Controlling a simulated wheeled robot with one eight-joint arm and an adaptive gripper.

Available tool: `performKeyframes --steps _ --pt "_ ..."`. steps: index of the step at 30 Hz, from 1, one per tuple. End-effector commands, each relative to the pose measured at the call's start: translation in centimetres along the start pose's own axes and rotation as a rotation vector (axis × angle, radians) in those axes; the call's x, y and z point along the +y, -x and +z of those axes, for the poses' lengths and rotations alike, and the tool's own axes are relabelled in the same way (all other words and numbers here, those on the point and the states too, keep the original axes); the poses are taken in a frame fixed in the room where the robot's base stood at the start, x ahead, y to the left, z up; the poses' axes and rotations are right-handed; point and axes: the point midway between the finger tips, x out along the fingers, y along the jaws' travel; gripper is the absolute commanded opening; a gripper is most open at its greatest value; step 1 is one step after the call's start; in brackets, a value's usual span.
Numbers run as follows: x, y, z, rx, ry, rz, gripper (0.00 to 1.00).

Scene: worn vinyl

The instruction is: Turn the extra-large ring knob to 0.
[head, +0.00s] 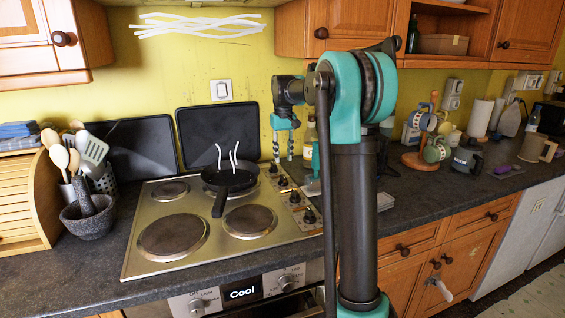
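The hob (133,262) is a steel plate with several dark rings; the front left ring (172,237) looks largest. A column of several black knobs runs along its right edge: rear knob (272,168), second knob (283,182), third knob (295,198) and front knob (309,216). Their markings are too small to read, so I cannot tell which belongs to the extra-large ring or where each points. My gripper (283,157) points down above the rear knobs, its two fingers apart with nothing between them. It seems not to touch any knob.
A black frying pan (229,180) sits on the rear right ring, its handle toward the front. A mortar (88,218) stands left of the hob.

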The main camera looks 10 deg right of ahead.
Motion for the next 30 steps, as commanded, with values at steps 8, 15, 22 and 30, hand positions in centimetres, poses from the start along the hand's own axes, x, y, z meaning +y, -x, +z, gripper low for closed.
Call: performKeyframes --steps 8,15,22,30 --pt "0.0 -1.8 0.0 0.0 0.0 0.0 0.29" --pt "0.0 -3.6 0.0 0.0 0.0 0.0 0.29" --pt "0.0 -5.2 0.0 0.0 0.0 0.0 0.29" --pt "0.0 -7.2 0.0 0.001 0.0 0.0 0.29"
